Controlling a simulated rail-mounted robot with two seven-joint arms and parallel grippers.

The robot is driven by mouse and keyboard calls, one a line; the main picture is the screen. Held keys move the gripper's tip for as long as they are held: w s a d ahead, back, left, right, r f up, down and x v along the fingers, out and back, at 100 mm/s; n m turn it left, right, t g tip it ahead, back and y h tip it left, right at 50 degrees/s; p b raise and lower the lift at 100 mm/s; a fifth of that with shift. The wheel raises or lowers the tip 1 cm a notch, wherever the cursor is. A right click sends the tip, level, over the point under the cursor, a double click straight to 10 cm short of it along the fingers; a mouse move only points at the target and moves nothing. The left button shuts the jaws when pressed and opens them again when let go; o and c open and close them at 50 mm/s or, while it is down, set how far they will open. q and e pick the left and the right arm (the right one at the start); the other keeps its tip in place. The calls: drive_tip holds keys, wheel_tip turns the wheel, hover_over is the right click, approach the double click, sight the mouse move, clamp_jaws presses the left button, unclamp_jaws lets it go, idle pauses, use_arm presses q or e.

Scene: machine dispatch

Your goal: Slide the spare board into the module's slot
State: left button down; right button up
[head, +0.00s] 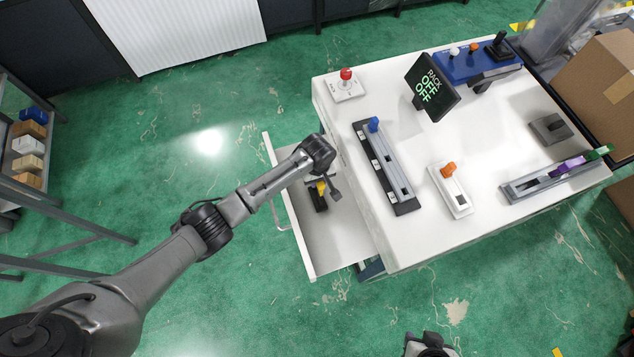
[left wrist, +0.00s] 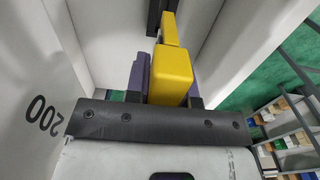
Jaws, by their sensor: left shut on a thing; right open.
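My left gripper (head: 322,180) reaches down into the open white drawer (head: 303,246), its jaws shut on a yellow block (left wrist: 171,75). In the left wrist view, purple pieces flank the block. In the head view, a little yellow and a dark part show at the gripper; I cannot tell if this is the spare board. On the cabinet top, a long grey rail (head: 528,188) holds a purple piece (head: 568,166) and a green piece (head: 599,153). A dark slotted rail (head: 391,180) has a blue knob. My right gripper (head: 430,346), open, is cut off at the bottom edge.
A tilted display (head: 432,88) reads RACK OFF OFF. A red-knobbed switch (head: 346,84), an orange-knobbed slider (head: 453,191) and a blue control box (head: 475,64) stand on the cabinet top. Cardboard boxes (head: 594,88) are at right, shelving (head: 50,222) at left. Open green floor surrounds the drawer.

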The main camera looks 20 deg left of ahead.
use_arm(q)
drive_tip(key=shift+s+f, duration=0.2)
drive_tip(key=shift+f, duration=0.35)
drive_tip(key=shift+r+p, duration=0.15)
drive_tip(key=shift+p, duration=0.25)
drive_tip(key=shift+f, duration=0.2)
drive_tip(key=shift+f+b, duration=1.1)
drive_tip(key=shift+f, duration=0.85)
drive_tip(key=shift+f+b, duration=0.5)
drive_tip(key=shift+f, duration=0.35)
drive_tip(key=shift+p, duration=0.4)
